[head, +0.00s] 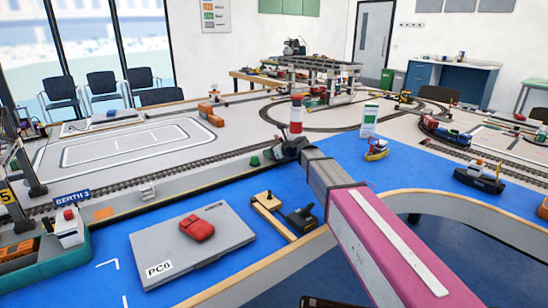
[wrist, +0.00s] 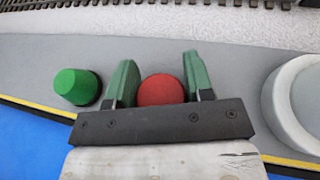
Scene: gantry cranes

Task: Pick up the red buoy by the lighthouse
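The red buoy (wrist: 161,90) is in the wrist view, between the two green fingers of my gripper (wrist: 160,75). The fingers are parted, one on each side of it, very close to its sides; I cannot tell whether they press on it. Its lower part is hidden behind the dark gripper body. The red and white lighthouse (head: 296,118) stands just behind my gripper (head: 284,152) in the head view. A white round rim (wrist: 292,100), probably the lighthouse base, is right of the fingers. The red buoy is not discernible in the head view.
A green buoy (wrist: 76,87) stands close left of the left finger, on the grey quay strip (wrist: 30,60). Rail track (head: 180,165) runs behind. A grey case (head: 185,245) with a red object (head: 197,230) lies on the blue surface. A small boat (head: 376,150) is at right.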

